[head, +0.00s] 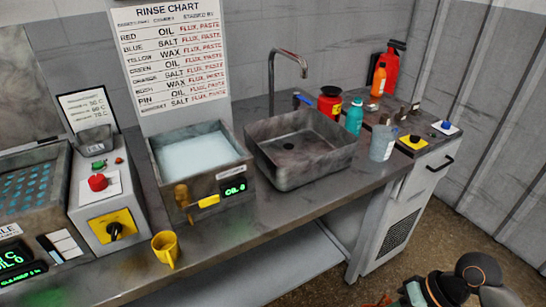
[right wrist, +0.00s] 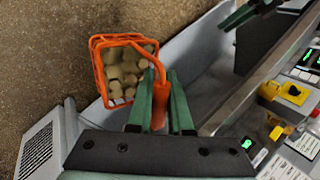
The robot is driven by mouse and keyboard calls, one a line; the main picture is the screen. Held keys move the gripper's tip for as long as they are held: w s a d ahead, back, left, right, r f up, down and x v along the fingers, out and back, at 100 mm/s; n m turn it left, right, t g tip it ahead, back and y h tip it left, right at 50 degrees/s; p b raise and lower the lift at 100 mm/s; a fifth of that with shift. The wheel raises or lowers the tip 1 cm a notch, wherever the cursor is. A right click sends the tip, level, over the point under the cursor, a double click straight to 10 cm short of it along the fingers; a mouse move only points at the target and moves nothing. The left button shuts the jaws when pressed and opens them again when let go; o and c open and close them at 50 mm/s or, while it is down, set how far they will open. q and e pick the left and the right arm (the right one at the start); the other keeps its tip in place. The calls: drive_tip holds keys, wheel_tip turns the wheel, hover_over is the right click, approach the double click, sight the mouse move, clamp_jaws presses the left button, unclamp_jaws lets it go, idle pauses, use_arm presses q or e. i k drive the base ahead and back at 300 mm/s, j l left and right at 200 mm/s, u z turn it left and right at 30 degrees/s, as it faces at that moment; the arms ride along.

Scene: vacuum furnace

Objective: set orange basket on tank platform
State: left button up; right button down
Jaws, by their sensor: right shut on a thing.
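The orange basket (right wrist: 103,70), an open mesh holding several round tan pieces, hangs over the floor in the right wrist view. My right gripper (right wrist: 160,95) is shut on its orange handle (right wrist: 160,98). In the head view my right gripper (head: 412,292) shows at the bottom edge, away from the bench front, with a sliver of orange beside it. A tank with a blue perforated platform (head: 25,187) stands at the far left of the bench; the platform looks bare. A green finger part, apparently my left gripper (right wrist: 250,14), shows at the top of the right wrist view; its opening is unclear.
A tank of pale liquid (head: 197,157) and a sink (head: 300,150) stand on the bench (head: 225,240). A control box (head: 100,190) stands between the two tanks. A yellow mug (head: 165,248) is near the front edge. Bottles and a red extinguisher (head: 388,68) stand at right.

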sight(32, 189)
drive_tip(key=u, duration=2.45)
